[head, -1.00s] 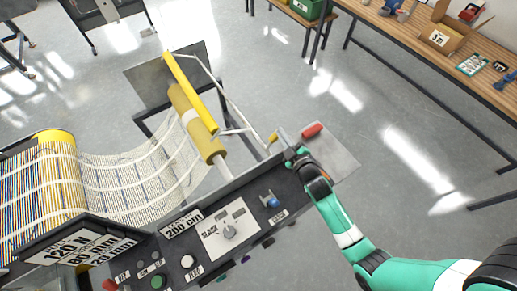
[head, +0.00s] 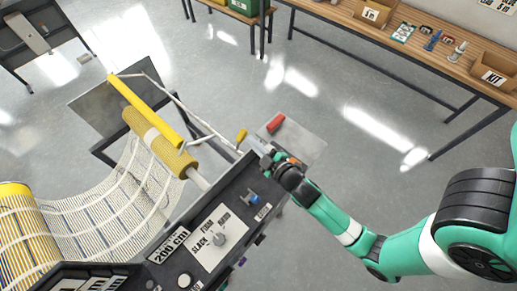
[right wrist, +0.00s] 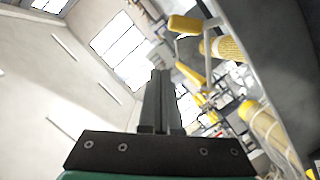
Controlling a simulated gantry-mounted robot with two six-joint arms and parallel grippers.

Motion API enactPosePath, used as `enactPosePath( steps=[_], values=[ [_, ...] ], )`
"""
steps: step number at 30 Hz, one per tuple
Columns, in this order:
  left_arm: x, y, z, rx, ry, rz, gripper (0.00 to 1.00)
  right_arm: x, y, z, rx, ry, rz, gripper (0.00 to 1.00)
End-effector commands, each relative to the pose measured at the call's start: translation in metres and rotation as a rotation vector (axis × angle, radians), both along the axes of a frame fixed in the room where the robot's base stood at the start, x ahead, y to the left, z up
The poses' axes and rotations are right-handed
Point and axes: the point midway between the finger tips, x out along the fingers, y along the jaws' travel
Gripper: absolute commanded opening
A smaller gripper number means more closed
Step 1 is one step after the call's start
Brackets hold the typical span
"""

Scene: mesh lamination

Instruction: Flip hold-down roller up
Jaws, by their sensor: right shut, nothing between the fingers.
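The yellow hold-down roller bar (head: 146,110) lies slantwise at the upper left in the head view, on a thin pale frame. Beside it is a thicker yellow roll (head: 160,142) with mesh running from it. A short yellow handle (head: 241,135) sits near the frame's right end. My right gripper (head: 262,149) is shut and empty, just right of and below this handle, apart from it. In the right wrist view its closed fingers (right wrist: 160,100) point up the picture with nothing between them; yellow parts (right wrist: 186,25) show beyond them, at right. My left gripper is not in view.
A dark control panel (head: 232,195) with a dial and labels lies below and left of my right gripper. A red handle (head: 276,123) and a grey plate (head: 308,146) are beyond it. A wooden bench (head: 340,12) stands at the back right. Open floor lies between.

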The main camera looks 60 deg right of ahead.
Motion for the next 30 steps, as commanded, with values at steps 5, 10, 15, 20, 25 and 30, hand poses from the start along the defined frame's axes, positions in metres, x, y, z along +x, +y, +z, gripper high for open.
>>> enactPosePath(
  steps=[5,10,15,20,25,30],
  values=[
    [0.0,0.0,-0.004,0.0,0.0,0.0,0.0,-0.026,0.013,0.004,-0.002,0.0,0.002,0.0],
    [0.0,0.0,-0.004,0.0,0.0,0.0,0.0,-0.035,0.017,0.007,-0.001,-0.001,0.0,0.0],
    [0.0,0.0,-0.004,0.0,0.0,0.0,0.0,-0.035,0.017,0.008,-0.001,-0.001,0.0,0.0],
    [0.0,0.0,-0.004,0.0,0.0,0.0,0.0,-0.035,0.017,0.008,-0.001,-0.002,0.001,0.0],
    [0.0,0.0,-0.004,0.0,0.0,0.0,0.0,-0.035,0.017,0.008,-0.001,-0.002,0.001,0.0],
    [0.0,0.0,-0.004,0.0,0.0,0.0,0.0,-0.025,0.022,0.017,-0.007,-0.025,0.02,0.0]
  ],
)
